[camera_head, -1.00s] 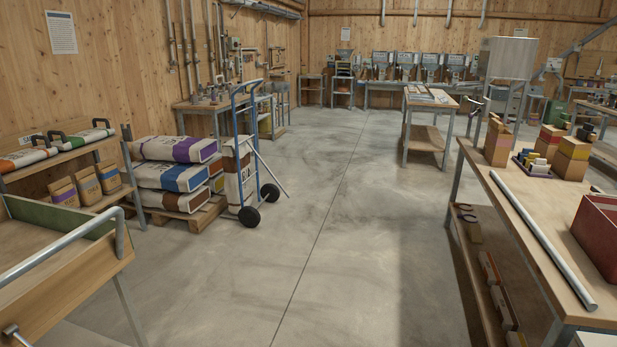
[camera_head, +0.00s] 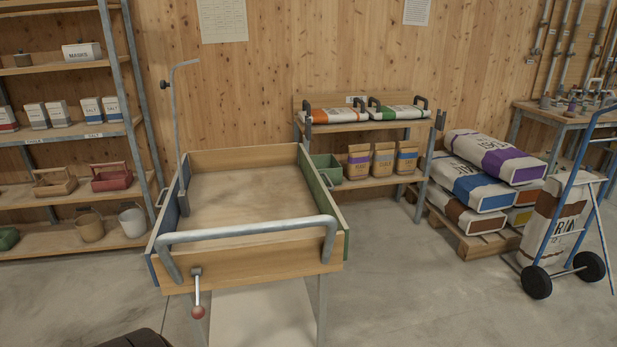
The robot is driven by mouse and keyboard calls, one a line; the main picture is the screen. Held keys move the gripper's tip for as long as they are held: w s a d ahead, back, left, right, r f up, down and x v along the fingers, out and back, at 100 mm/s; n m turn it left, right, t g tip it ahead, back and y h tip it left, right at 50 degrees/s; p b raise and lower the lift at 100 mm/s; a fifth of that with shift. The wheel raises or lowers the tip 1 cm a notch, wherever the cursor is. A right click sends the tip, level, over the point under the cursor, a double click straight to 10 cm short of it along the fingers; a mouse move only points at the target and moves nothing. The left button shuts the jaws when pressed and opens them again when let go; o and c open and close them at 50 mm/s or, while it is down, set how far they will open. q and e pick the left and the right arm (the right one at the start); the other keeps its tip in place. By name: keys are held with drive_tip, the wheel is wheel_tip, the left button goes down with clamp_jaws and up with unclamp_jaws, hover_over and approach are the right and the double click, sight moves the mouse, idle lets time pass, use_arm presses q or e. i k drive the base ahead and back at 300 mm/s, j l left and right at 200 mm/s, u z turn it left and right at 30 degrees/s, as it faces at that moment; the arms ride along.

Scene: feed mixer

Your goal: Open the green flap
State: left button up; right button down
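The green flap (camera_head: 336,216) appears to be the right side wall of a wooden box-like bin on legs (camera_head: 262,262). It stands upright along the bin's right edge, and I see it nearly edge-on. A small metal handle (camera_head: 327,180) sits at its outer side. The left side wall (camera_head: 163,227) is blue. A thick grey bar (camera_head: 250,231) runs across the bin's front. A lever with a red knob (camera_head: 198,312) hangs from the front panel. Neither of my grippers is in view.
Stacked sacks (camera_head: 487,180) and a blue hand truck (camera_head: 561,232) are at the right. A tall shelf (camera_head: 70,137) is at the left. The floor front right (camera_head: 430,300) is clear.

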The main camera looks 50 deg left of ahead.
sight(325, 202)
drive_tip(key=i+l+u, duration=0.1)
drive_tip(key=i+u, duration=0.2)
drive_tip(key=u, duration=0.15)
drive_tip(key=i+l+u, duration=0.25)
drive_tip(key=u, duration=0.25)
drive_tip(key=i+l+u, duration=0.3)
drive_tip(key=u, duration=0.15)
drive_tip(key=i+l+u, duration=0.2)
drive_tip(key=l+u, duration=0.25)
drive_tip(key=i+l+u, duration=0.2)
drive_tip(key=l, duration=0.2)
drive_tip(key=l+u, duration=0.2)
drive_tip(key=l, duration=0.2)
drive_tip(key=l+u, duration=0.2)
drive_tip(key=l, duration=0.25)
drive_tip(key=i+l+z, duration=0.2)
drive_tip(key=z, duration=0.25)
drive_tip(key=i+l+z, duration=0.15)
drive_tip(key=i+z, duration=0.15)
drive_tip(key=z, duration=0.15)
